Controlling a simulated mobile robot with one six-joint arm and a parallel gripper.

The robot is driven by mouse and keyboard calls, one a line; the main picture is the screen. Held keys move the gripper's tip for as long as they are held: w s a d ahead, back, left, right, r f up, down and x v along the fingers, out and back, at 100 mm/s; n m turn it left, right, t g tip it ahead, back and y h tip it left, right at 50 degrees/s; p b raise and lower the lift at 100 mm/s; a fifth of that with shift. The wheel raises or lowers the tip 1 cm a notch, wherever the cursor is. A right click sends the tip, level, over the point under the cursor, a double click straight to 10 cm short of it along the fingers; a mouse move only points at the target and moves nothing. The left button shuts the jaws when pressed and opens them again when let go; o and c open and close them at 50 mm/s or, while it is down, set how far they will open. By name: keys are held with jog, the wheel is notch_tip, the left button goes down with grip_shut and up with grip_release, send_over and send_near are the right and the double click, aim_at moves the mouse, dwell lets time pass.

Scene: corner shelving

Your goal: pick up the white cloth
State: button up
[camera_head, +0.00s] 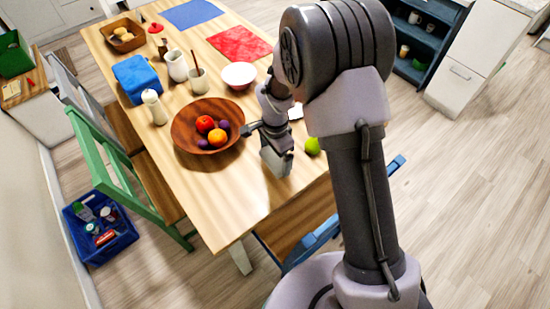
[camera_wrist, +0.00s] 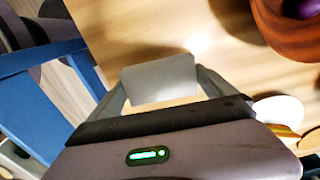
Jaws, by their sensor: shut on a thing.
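The white cloth (camera_wrist: 160,80) shows in the wrist view as a pale, greyish-white flat piece between my two fingers. My gripper (camera_wrist: 163,92) is shut on it, with a finger at each side. In the head view my gripper (camera_head: 277,148) is low over the near right part of the wooden table (camera_head: 225,215). The cloth (camera_head: 274,163) shows there as a small pale patch at the fingertips. I cannot tell whether its lower edge touches the tabletop.
A wooden bowl (camera_head: 185,135) of fruit stands just left of my gripper. A green fruit (camera_head: 312,146) lies to its right. A white bowl (camera_head: 239,75), jugs and a blue cloth (camera_head: 138,78) are farther back. A blue chair (camera_head: 300,240) stands at the near edge.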

jog(key=s+d+r+p, duration=0.1)
jog(key=s+d+p, duration=0.2)
jog(key=s+d, duration=0.7)
jog(key=shift+s+d, duration=0.3)
jog(key=shift+d, duration=0.7)
